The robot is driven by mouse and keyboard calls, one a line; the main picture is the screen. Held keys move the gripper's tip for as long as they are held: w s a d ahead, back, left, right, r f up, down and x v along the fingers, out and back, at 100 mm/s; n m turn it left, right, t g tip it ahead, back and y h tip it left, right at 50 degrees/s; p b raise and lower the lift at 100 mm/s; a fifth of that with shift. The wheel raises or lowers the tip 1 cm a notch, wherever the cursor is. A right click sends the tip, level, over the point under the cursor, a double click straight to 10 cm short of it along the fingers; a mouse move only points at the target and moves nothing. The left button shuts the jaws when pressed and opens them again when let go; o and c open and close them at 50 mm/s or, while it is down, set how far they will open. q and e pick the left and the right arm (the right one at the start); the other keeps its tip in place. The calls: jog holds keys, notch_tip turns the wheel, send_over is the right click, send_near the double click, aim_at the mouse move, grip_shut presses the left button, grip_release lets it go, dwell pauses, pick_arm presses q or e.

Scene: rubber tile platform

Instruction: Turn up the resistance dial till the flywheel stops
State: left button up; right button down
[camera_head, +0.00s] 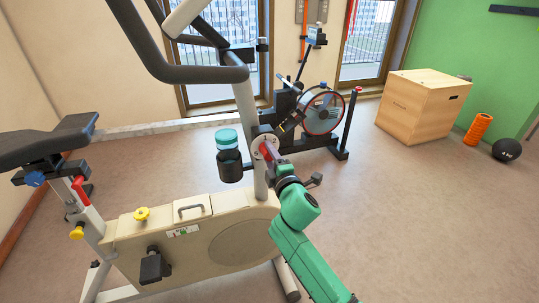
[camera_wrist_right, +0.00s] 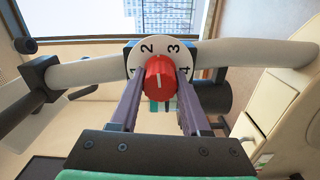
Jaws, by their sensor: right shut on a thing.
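The resistance dial (camera_wrist_right: 160,75) is a red knob on a round white plate marked 1 to 4, between the pale tubes of the exercise bike. My right gripper (camera_wrist_right: 160,88) has one finger on each side of the knob and is shut on it. The white line on the knob points roughly up, between 2 and 3. In the head view the right gripper (camera_head: 268,152) reaches the white dial plate (camera_head: 262,143) on the bike's post; the knob is mostly hidden there. The bike's cream housing (camera_head: 240,236) has a round side panel. Whether a flywheel turns cannot be told. My left gripper is out of view.
A teal-lidded dark bottle (camera_head: 229,158) is beside the post, close to my gripper. The bike's handlebar (camera_head: 190,73) and seat (camera_head: 45,140) are to the left. Behind stands another machine with a round wheel (camera_head: 323,113).

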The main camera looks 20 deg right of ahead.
jog(key=m, duration=0.3)
jog(key=shift+m, duration=0.4)
jog(key=shift+f+m+p, duration=0.1)
jog(key=shift+m+p, duration=0.45)
jog(key=shift+m, duration=1.15)
jog(key=shift+c, duration=1.9)
grip_release()
jog(key=shift+s, duration=0.15)
jog(key=s, duration=1.4)
jog(key=shift+s+d, duration=0.15)
jog(key=shift+d, duration=0.3)
